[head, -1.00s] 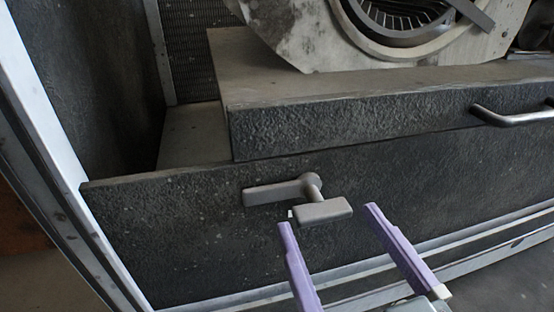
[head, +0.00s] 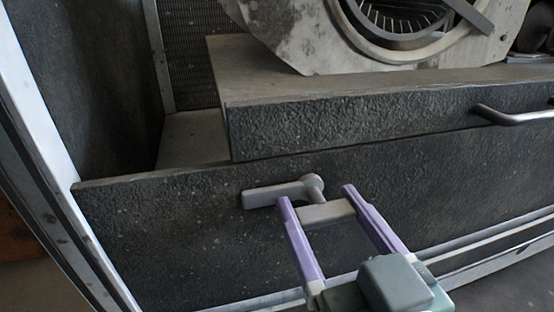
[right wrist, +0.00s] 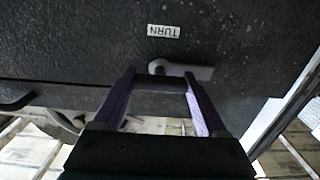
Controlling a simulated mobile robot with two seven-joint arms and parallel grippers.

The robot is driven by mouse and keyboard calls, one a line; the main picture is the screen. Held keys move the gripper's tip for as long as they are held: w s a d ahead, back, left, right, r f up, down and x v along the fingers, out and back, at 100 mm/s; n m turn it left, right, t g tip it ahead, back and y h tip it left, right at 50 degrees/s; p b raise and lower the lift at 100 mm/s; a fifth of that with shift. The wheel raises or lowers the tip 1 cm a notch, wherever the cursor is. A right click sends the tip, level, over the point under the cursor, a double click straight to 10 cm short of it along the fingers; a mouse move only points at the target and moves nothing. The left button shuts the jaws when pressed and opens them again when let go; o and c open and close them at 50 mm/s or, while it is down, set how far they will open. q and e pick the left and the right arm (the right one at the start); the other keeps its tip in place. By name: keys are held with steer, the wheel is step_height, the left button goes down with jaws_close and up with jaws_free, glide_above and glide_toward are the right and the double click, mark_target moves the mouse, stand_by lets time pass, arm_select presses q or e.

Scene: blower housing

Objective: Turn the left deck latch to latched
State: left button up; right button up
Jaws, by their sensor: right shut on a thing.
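The left deck latch (head: 280,194) is a grey handle on the dark front panel. Its flat arm points left in the head view, and a crossbar grip (head: 328,212) stands out from its pivot. My right gripper (head: 314,197) has its two purple fingers at either end of that crossbar, shut on it. In the right wrist view the latch (right wrist: 200,73) shows just beyond the fingertips (right wrist: 160,78), with its arm pointing right. My left gripper is in neither view.
A "TURN" label (right wrist: 164,31) is on the panel near the latch in the right wrist view. Above the panel is a deck drawer (head: 350,122) with a bar handle (head: 512,117). The blower housing (head: 300,45) stands on the deck. A pale frame post (head: 45,150) is at the left.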

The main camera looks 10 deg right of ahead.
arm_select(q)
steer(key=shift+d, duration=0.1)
arm_select(e)
jaws_close()
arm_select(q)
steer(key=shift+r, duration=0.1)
